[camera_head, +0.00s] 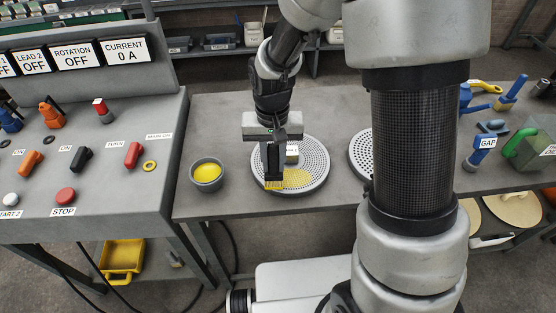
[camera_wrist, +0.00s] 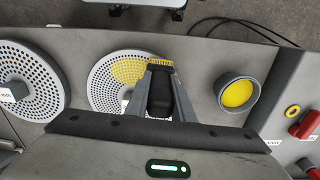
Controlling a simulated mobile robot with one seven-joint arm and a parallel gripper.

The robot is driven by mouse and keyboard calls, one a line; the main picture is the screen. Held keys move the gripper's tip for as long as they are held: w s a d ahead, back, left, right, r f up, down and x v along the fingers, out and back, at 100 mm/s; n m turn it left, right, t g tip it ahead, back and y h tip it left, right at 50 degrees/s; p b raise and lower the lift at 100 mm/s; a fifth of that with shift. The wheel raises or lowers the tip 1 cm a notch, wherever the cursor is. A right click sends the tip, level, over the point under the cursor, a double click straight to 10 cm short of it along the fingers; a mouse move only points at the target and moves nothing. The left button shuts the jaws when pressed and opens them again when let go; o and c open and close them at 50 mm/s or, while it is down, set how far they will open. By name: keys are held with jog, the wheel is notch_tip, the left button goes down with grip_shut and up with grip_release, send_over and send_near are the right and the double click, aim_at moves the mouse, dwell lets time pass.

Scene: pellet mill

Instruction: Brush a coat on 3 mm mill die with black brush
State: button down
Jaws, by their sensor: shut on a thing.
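My gripper (camera_head: 272,150) is shut on the black brush (camera_head: 272,178). The brush points down, its yellow-coated bristles over the perforated round die (camera_head: 313,160) on the bench. A yellow patch covers part of the die's near side. In the wrist view the brush (camera_wrist: 160,88) sits between the fingers, its yellow tip at the edge of the same die (camera_wrist: 103,95) beside the yellow patch. I cannot tell whether the bristles touch the die. A label on the die is partly hidden and unreadable. A dark bowl of yellow liquid (camera_head: 208,174) stands to the left.
A second perforated die (camera_head: 360,153) lies to the right, partly behind my arm; it also shows in the wrist view (camera_wrist: 45,75). A control panel (camera_head: 85,150) with knobs and buttons bounds the left. Blue tools (camera_head: 482,143) and a green object (camera_head: 528,148) lie at the right.

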jog(key=d, duration=1)
jog(key=shift+s, duration=0.4)
dwell(0.5)
jog(key=shift+w+d, duration=0.1)
jog(key=shift+w, duration=1.15)
jog(key=shift+w+a, duration=0.15)
jog(key=shift+a, duration=2.35)
jog(key=shift+w+a, duration=0.15)
jog(key=shift+a, duration=2.35)
